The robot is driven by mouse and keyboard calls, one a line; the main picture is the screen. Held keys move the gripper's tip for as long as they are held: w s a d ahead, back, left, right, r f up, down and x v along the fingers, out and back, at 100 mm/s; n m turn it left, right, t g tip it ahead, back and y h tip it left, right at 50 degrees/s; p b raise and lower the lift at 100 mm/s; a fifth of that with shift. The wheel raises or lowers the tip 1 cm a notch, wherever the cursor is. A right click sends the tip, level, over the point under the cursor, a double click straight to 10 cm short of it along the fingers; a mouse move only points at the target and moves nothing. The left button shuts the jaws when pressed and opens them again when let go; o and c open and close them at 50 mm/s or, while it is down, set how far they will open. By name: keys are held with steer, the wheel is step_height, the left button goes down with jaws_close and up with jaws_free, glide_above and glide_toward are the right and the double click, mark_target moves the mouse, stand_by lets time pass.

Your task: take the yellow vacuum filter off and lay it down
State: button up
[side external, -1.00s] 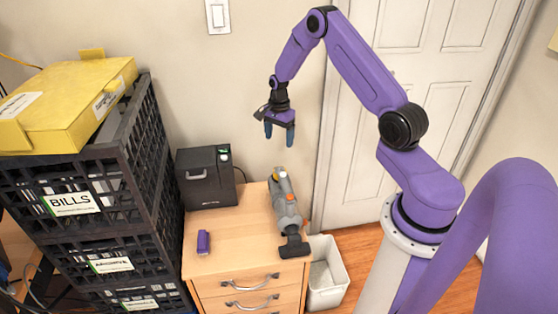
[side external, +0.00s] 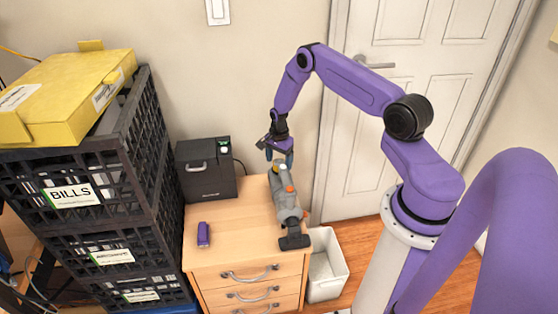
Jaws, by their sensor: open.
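A grey handheld vacuum (side external: 287,207) lies on the wooden drawer cabinet, its dark nozzle toward the front and its rear end toward the wall. An orange part shows on its body. I cannot tell whether the fingers touch the vacuum.
A purple object (side external: 204,234) lies on the left of the cabinet top (side external: 240,240). A black box-shaped device (side external: 206,170) stands behind it. Stacked black crates (side external: 150,130) with a yellow folder box (side external: 65,90) rise at left. A white bin (side external: 327,268) stands at right.

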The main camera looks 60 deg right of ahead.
mark_target(279, 163)
steer(key=shift+f, duration=0.15)
steer(key=c, duration=1.3)
steer(key=shift+o, duration=0.2)
steer(key=shift+r, duration=0.75)
steer(key=shift+r, duration=0.3)
steer(key=shift+r, duration=0.5)
steer(key=shift+r, duration=0.75)
